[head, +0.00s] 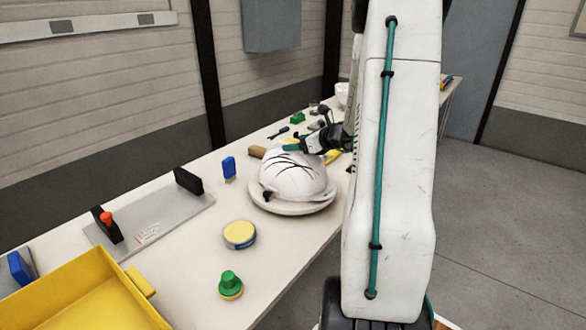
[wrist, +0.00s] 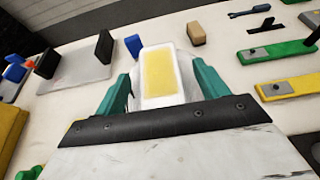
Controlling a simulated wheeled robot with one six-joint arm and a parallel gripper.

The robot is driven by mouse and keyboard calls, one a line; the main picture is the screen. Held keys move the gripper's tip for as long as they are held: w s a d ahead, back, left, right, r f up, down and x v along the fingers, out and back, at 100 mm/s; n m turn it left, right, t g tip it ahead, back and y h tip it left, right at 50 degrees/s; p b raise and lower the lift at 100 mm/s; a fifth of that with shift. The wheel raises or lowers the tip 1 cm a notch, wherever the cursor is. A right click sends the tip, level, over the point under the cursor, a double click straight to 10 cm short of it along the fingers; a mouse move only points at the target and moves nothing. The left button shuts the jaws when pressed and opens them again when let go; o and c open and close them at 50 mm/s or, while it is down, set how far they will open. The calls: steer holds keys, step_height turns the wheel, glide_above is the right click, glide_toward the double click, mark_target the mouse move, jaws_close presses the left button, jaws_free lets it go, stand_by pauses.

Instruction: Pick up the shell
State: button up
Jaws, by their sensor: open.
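The shell (head: 291,178) is a white dome with dark curved lines, resting on a round pale stand (head: 292,209) on the table in the head view. My gripper (head: 292,148) is at the shell's upper far side, with teal fingers. Whether it touches the shell is unclear. In the wrist view my gripper (wrist: 160,71) is open, its two teal fingers apart. A white piece with a yellow face (wrist: 160,76) shows between them; I cannot tell what it is. The shell cannot be made out in the wrist view.
A yellow bin (head: 85,292), a grey plate with black handles (head: 150,215), a blue block (head: 229,168), a yellow-topped round tin (head: 239,235) and a green knob (head: 230,285) stand left and in front.

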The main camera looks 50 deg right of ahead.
steer(key=shift+w+a+f, duration=0.1)
steer(key=shift+w+f, duration=0.05)
steer(key=shift+w, duration=0.2)
jaws_close()
